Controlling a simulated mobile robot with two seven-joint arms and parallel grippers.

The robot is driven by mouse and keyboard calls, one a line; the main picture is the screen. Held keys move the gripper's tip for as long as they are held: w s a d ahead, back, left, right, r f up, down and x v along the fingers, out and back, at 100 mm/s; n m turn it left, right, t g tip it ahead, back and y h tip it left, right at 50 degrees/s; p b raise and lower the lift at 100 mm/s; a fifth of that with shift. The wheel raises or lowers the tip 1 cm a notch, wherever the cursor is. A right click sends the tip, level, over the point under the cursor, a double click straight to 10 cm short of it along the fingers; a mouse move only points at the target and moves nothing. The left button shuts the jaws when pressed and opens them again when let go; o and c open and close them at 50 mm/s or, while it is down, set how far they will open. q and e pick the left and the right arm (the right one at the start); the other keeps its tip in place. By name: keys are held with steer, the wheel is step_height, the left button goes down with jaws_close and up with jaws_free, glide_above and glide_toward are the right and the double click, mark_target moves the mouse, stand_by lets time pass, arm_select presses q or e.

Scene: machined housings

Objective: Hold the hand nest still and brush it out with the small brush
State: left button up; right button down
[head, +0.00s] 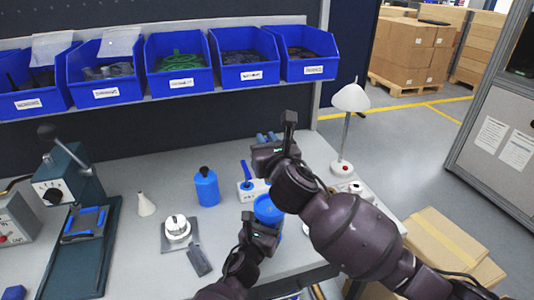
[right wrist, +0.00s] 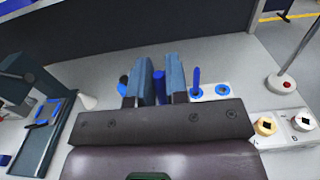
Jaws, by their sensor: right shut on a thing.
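The hand nest seems to be the round blue cup (head: 268,208) on the bench, in the middle of the head view. My left gripper (head: 262,222) is right at its near side; its fingertips are hidden, so I cannot tell whether they close on the cup. My right gripper (head: 268,138) is above and beyond the cup. In the right wrist view its jaws (right wrist: 160,85) are shut on a slim blue handle (right wrist: 159,84), which I take for the small brush. The bristles are hidden in both views.
A white block (head: 252,190) with an upright blue tool stands behind the cup. A blue bottle (head: 206,187), a white cone bottle (head: 145,204) and a grey plate with a white round part (head: 176,228) stand left. A lamp (head: 342,168) stands right. Blue bins (head: 180,66) line the back.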

stand_by(0.4)
steer(key=shift+f, duration=3.8)
steer(key=shift+w+f, duration=0.1)
steer(key=shift+r, duration=3.9)
